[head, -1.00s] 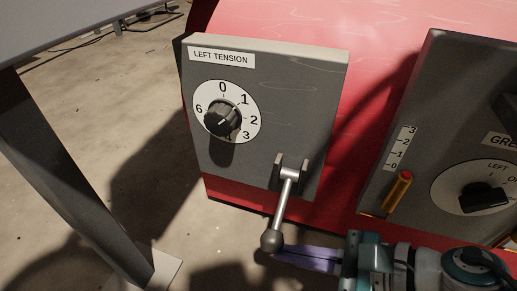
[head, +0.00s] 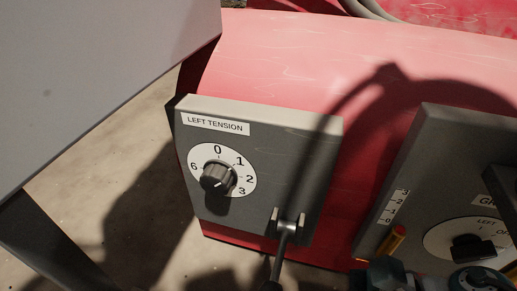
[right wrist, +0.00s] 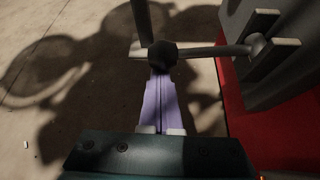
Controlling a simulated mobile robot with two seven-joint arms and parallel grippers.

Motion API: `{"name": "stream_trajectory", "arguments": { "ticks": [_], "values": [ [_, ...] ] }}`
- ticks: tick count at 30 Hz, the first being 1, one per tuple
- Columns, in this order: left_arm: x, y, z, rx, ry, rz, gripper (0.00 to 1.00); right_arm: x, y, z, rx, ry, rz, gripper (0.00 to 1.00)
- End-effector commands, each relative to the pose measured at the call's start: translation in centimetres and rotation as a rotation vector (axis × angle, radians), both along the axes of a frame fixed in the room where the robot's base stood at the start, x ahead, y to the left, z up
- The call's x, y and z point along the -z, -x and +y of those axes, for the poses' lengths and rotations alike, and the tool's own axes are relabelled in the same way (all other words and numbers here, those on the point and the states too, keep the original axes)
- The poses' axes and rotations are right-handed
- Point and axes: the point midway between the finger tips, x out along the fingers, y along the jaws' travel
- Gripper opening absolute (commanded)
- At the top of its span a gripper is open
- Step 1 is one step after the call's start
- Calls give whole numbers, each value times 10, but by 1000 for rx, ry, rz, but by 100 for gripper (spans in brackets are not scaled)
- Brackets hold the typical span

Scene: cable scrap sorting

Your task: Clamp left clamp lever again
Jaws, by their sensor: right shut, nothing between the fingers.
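The left clamp lever (head: 283,246) hangs down from a bracket at the lower right of the LEFT TENSION panel (head: 258,146) in the head view. Its ball knob is at the bottom edge of that view. In the right wrist view the dark knob (right wrist: 162,54) sits at the end of the lever rod (right wrist: 205,51), which runs right to its bracket. My right gripper (right wrist: 160,76) has purple fingers, shut and empty. Their tips are at the knob; I cannot tell whether they touch it. My left gripper is not in view.
The tension dial (head: 222,172) is on the same panel. To the right, another grey panel (head: 435,165) carries an orange-handled slider (head: 393,241) and a black selector knob (head: 474,247). A grey slab (head: 100,80) fills the upper left. The red machine body (head: 345,60) lies behind.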

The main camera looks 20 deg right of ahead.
Motion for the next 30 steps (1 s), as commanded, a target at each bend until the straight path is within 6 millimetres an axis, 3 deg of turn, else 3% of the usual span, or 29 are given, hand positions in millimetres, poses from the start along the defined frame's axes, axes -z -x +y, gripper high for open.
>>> {"name": "stream_trajectory", "arguments": {
  "ticks": [5,12,30],
  "values": [
    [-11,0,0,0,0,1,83,-14,2,1,-2,-58,88,0],
    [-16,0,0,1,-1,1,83,-22,3,2,-1,-56,81,0],
    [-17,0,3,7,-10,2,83,-24,2,2,0,-55,80,0]
  ]
}}
